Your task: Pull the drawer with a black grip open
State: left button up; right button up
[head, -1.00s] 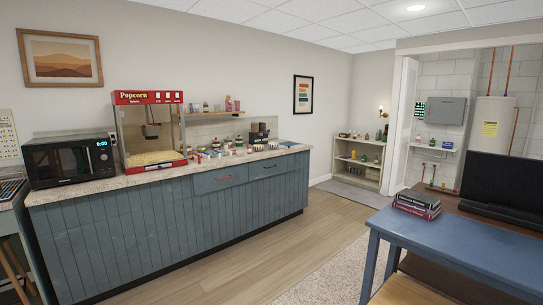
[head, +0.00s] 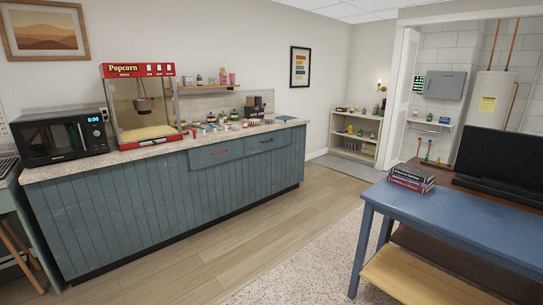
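The blue-grey counter (head: 130,208) runs along the left wall. It has two drawers side by side near its right end. The right drawer (head: 266,146) has a small dark, black-looking grip (head: 267,140). Neither of my grippers shows in the head view.
A popcorn machine (head: 143,105), a microwave (head: 62,137) and small jars stand on the counter. Bare wood floor (head: 225,230) lies in front of it.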

aim_at(251, 137)
jog(key=i, duration=2.9)
jog(key=j+u, duration=0.05)
jog(key=j, duration=0.05)
